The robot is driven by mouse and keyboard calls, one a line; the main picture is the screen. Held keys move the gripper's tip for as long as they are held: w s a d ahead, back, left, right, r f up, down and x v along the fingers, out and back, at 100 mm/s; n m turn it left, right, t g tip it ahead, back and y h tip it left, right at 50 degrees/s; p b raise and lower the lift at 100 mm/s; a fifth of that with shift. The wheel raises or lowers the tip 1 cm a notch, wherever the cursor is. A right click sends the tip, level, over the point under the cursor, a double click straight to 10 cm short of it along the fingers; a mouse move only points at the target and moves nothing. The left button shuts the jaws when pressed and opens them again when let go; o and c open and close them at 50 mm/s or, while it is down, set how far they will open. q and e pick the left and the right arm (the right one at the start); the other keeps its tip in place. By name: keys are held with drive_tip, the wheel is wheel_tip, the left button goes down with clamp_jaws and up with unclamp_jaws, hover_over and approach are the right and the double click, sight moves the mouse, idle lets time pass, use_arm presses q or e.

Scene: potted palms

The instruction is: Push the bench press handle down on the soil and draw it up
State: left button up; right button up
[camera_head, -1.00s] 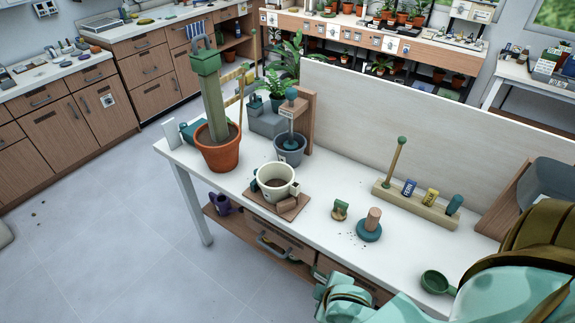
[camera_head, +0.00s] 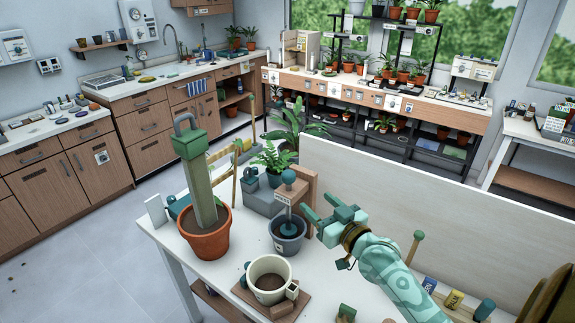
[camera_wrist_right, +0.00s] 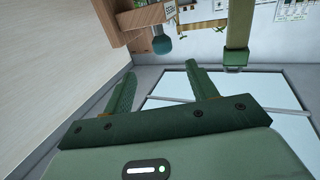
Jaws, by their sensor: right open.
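The bench press stands on the white table. It has a wooden post (camera_head: 305,185) and a teal ball handle (camera_head: 290,176) on a rod above a grey pot (camera_head: 287,238). My right gripper (camera_head: 316,201) is open and empty, to the right of the handle and apart from it. In the right wrist view the open fingers (camera_wrist_right: 160,70) point toward the teal ball (camera_wrist_right: 162,45), which shows beyond the gap between the tips. The soil in the grey pot is hard to make out. My left gripper is not in view.
An orange pot (camera_head: 205,245) with a tall green post stands left of the press. A cream pot of soil (camera_head: 268,282) sits on a wooden board in front. A pale panel (camera_head: 430,195) runs along the table's back. A stick rack stands at right.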

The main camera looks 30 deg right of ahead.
approach(285, 173)
drive_tip(key=w+f, duration=0.1)
drive_tip(key=w, duration=0.1)
drive_tip(key=w+b, duration=0.1)
drive_tip(key=w, duration=0.1)
drive_tip(key=w+b, duration=0.1)
drive_tip(key=w, duration=0.2)
drive_tip(key=w+d+b, duration=0.1)
drive_tip(key=w, duration=0.2)
drive_tip(key=shift+w+f, duration=0.2)
drive_tip(key=shift+f, duration=0.05)
drive_tip(key=shift+w, duration=0.6)
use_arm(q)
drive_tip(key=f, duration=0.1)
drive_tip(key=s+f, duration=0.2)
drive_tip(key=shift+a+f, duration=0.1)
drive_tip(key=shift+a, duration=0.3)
use_arm(e)
drive_tip(key=shift+r, duration=0.1)
